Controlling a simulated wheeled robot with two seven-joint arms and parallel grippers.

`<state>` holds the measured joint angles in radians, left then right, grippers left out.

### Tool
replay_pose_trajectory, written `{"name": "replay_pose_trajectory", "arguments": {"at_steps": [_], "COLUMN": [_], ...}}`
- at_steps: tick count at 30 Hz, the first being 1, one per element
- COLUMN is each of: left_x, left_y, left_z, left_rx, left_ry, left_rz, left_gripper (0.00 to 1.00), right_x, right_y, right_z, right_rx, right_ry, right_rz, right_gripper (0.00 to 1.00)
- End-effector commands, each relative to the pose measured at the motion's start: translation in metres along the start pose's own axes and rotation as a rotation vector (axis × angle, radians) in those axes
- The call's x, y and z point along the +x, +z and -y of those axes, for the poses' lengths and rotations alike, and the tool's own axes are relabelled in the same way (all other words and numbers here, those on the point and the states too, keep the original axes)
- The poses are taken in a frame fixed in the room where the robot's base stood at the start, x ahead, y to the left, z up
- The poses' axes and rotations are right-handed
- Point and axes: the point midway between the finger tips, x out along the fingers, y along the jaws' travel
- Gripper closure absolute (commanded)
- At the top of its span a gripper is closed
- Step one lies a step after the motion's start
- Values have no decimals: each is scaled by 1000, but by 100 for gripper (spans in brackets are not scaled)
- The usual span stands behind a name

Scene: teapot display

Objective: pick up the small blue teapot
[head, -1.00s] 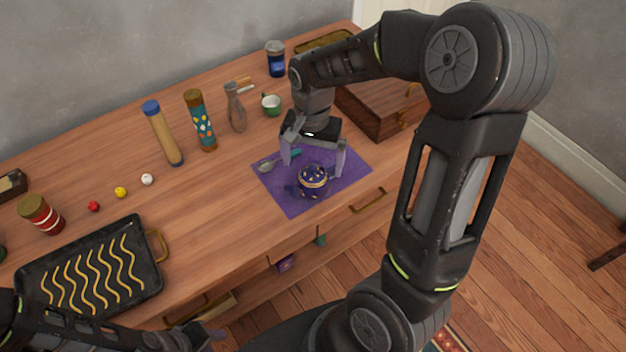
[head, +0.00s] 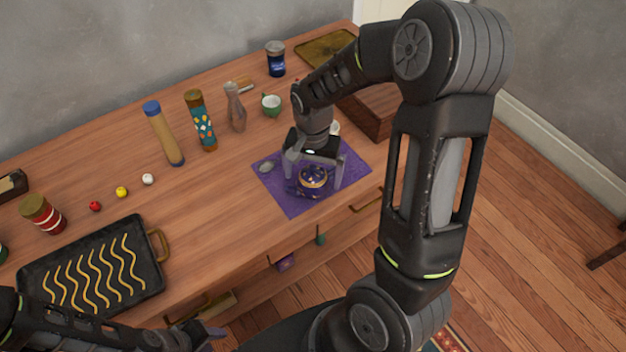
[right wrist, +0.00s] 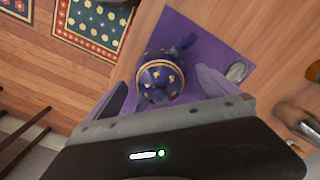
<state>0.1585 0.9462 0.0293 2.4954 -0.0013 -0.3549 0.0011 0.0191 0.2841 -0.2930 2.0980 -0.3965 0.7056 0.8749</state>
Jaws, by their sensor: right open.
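The small blue teapot (head: 312,180), dark blue with gold trim and gold marks, stands on a purple mat (head: 298,208) near the front edge of the wooden table. It also shows in the right wrist view (right wrist: 160,80), with its spout pointing up and right in that picture. My right gripper (head: 312,186) is open just above the teapot, with one finger on each side of it. In the right wrist view the fingers (right wrist: 160,98) are apart, and the teapot lies ahead, between and beyond them. My left gripper (head: 205,335) is low at the left, and its fingertips are unclear.
A black tray (head: 150,280) with wavy yellow lines sits at the left. The table's middle left is mostly clear.

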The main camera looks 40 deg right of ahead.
Motion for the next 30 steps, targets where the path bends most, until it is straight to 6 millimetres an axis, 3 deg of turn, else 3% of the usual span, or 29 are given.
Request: {"name": "replay_pose_trajectory", "arguments": {"at_steps": [5, 30], "left_x": [0, 0], "left_y": [0, 0], "left_z": [0, 0], "left_rx": [0, 0], "left_ry": [0, 0], "left_rz": [0, 0], "left_gripper": [64, 64], "right_x": [0, 0], "right_y": [0, 0], "right_z": [0, 0], "right_rx": [0, 0], "right_ry": [0, 0], "right_rz": [0, 0], "right_gripper": [6, 75]}}
